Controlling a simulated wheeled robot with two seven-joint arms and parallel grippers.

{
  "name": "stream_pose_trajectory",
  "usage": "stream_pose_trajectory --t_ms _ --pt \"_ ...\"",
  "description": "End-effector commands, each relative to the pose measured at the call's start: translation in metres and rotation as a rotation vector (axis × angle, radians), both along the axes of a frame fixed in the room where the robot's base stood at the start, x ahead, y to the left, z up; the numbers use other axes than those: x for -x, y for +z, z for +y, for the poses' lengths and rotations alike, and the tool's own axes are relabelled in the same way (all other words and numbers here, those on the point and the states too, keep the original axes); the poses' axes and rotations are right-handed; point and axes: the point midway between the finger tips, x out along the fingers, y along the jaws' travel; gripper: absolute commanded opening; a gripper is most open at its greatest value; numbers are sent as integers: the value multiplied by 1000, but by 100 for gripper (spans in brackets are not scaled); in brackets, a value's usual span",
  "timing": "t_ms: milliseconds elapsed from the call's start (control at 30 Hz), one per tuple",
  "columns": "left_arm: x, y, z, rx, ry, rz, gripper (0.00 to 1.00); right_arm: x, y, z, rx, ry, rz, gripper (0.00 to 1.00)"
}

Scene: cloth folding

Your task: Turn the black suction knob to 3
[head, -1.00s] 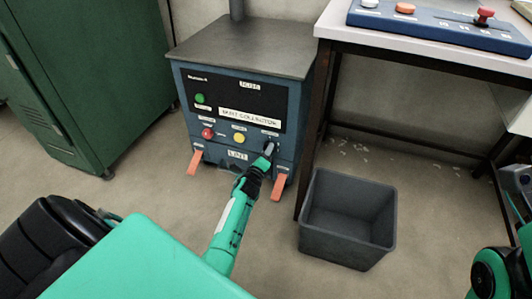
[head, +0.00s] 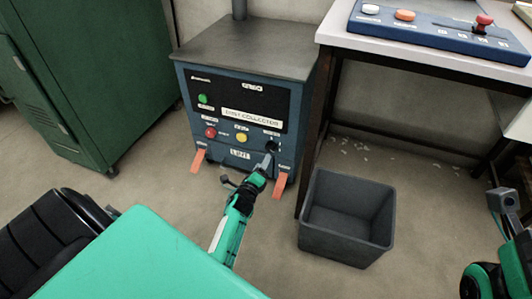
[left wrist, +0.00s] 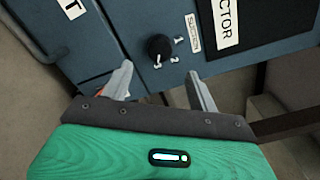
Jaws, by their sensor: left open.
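The black suction knob (head: 271,146) is on the lower right of the dust collector's front panel (head: 235,85). In the left wrist view the round knob (left wrist: 159,46) stands clear, with small white marks around its right and lower side; its exact setting is too small to tell. My left gripper (head: 265,163) is just in front of and below the knob. Its fingers (left wrist: 160,72) are spread and empty, one on each side of the knob in the picture, apart from it. My right arm shows at the right edge; its fingers cannot be made out.
A grey bin (head: 346,250) stands right of my left arm, beside a table (head: 420,50). A green cabinet (head: 90,80) stands left.

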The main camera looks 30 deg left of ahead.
Motion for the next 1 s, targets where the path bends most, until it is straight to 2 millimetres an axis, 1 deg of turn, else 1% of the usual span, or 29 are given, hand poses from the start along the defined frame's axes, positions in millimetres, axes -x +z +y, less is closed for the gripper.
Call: stream_pose_trajectory --t_ms 33,200,300,400,533,1000 --pt "12 3 -2 1 2 3 60 -2 3 -2 -2 -7 11 0" --pt "42 2 -10 0 2 3 60 -4 -1 -8 -9 -26 30 0" --pt "54 2 -13 -1 1 1 60 -4 -2 -11 -10 -34 37 0" --pt "61 1 -14 -2 1 1 60 -5 -4 -12 -12 -38 42 0" --pt "63 0 -15 -2 0 0 60 -5 -5 -13 -13 -40 43 0" --pt "63 0 -15 -1 -1 -1 60 -5 -5 -13 -13 -40 41 0"
